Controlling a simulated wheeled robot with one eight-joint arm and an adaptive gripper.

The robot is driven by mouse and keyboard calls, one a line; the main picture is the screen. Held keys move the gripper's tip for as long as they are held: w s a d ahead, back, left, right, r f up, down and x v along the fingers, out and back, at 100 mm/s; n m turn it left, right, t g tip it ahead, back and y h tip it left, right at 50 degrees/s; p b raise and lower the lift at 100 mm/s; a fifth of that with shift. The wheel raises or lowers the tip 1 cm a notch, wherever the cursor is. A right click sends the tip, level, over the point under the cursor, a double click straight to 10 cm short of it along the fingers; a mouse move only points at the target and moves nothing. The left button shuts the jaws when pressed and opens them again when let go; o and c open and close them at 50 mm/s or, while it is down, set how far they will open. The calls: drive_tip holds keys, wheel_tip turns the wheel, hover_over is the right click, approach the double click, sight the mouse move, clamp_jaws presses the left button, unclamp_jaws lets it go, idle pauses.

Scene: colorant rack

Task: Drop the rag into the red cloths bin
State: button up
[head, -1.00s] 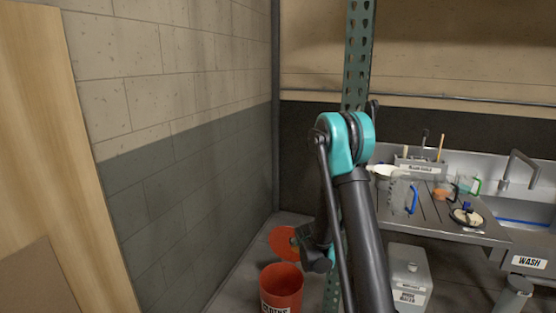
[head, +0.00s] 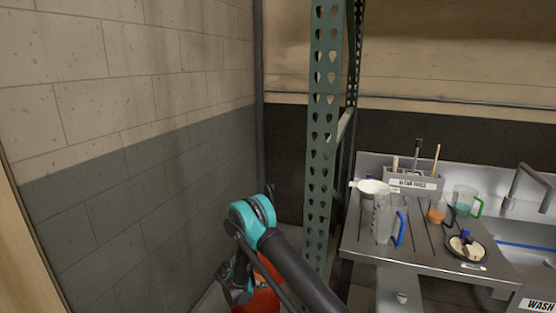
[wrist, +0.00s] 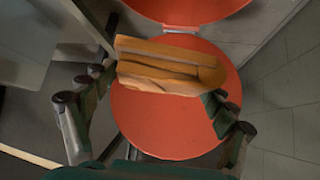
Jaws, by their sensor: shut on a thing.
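An orange-brown folded rag (wrist: 165,68) is held between the fingers of my gripper (wrist: 162,78) in the wrist view. The rag hangs over a large round red surface (wrist: 165,130) of the cloths bin. A second red piece (wrist: 190,10) shows at the top edge. I cannot tell for certain which is the lid and which the opening. In the head view the red bin (head: 255,303) is low down, mostly hidden behind my arm. The rag cannot be made out there.
A green perforated rack post (head: 322,140) stands just right of my arm. A block wall (head: 130,150) is on the left. A steel sink bench (head: 365,250) with a jug (head: 385,218), tool holder (head: 412,180) and plate (head: 466,249) is at the right.

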drive_tip(key=shift+f, duration=2.95)
drive_tip(key=o, duration=1)
drive_tip(key=shift+r, duration=0.1)
drive_tip(key=v, duration=1.1)
drive_tip(key=shift+s+a+r, duration=0.15)
drive_tip(key=shift+s+r, duration=0.1)
drive_tip(key=shift+s, duration=0.05)
